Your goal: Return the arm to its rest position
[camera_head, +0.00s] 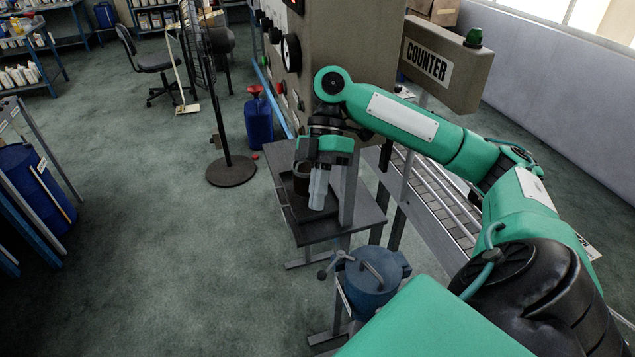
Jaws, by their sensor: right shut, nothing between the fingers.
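My right arm is green and comes in from the lower right, bent at a raised elbow. Its right gripper (318,187) points down over a small dark table (345,225), with its pale fingers closed together and nothing seen between them. A dark container (301,178) stands on the table just left of and behind the fingers, partly hidden by the gripper. I cannot tell whether the fingers touch it. My left gripper is not in view.
A large machine (345,40) with knobs and a COUNTER box (440,65) stands behind the arm. A roller conveyor (435,200) runs under the arm. A blue lidded pot (372,275) is near the front. A fan (231,172) stands left.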

